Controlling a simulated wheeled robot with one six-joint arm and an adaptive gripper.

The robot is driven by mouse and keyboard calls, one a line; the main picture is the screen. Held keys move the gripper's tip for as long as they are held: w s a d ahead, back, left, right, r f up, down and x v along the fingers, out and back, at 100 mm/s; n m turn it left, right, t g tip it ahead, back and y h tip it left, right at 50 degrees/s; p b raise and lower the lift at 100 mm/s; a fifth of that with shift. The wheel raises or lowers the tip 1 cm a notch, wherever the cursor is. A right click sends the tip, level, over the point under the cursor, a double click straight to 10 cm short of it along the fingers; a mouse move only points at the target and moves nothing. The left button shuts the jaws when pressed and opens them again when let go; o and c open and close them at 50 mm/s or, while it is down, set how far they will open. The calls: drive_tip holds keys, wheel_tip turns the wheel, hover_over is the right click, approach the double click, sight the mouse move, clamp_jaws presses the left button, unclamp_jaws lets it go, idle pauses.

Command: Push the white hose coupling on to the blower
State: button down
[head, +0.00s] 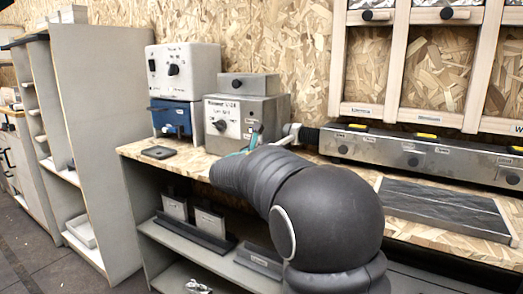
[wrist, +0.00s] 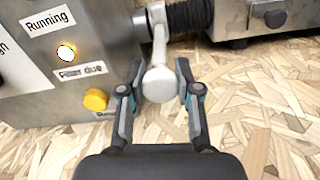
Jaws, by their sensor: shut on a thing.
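The white hose coupling (wrist: 157,22) is in the upper middle of the wrist view, with a white handle (wrist: 160,84) reaching toward the camera. My gripper (wrist: 156,72) is shut on this handle, one finger on each side. The black ribbed hose (wrist: 192,14) leads right from the coupling. The grey blower (wrist: 60,95) is on the left, and a short grey spigot (wrist: 140,26) shows between its side and the coupling. I cannot tell how far the coupling is over it. In the head view, the blower (head: 233,122) stands left of the coupling (head: 291,130); my arm hides most of my gripper (head: 256,138).
A long metal unit (head: 420,155) stands along the wall to the right, with a dark panel (head: 440,203) in front. A small grey box (head: 248,84) sits on the blower. A blue device (head: 173,118) and a black tray (head: 158,153) are left. Bare bench (wrist: 250,120) lies right of my gripper.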

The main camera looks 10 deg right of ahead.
drive_tip(key=shift+w+a+r, duration=0.1)
drive_tip(key=shift+r, duration=0.05)
drive_tip(key=c, duration=0.8)
unclamp_jaws()
drive_tip(key=shift+a, duration=0.15)
drive_tip(key=shift+o, duration=0.2)
